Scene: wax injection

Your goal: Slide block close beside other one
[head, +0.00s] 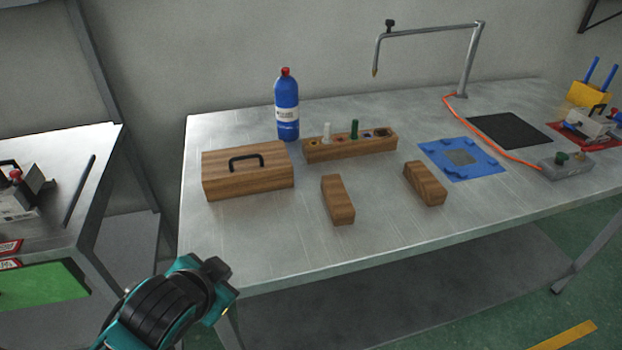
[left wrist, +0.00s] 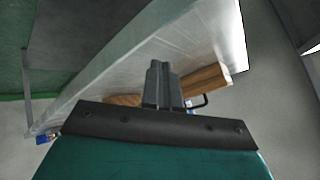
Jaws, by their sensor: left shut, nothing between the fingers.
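Two wooden blocks lie on the metal table in the head view. The left block (head: 338,200) is near the front edge, and the right block (head: 425,184) lies to its right, with a clear gap of bare table between them. My left arm comes in at the lower left, off the front of the table and apart from both blocks. My left gripper (left wrist: 158,68) shows in the left wrist view, its fingers together and empty. A piece of wood (left wrist: 123,100) is partly hidden behind the fingers there; I cannot tell which object it is. My right gripper is not in view.
A wooden box with a black handle (head: 248,172) stands left of the blocks. Behind are a blue bottle (head: 287,108) and a wooden holder (head: 350,146). A blue mat (head: 440,168) lies right of the right block. The table's front strip (head: 275,245) is clear.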

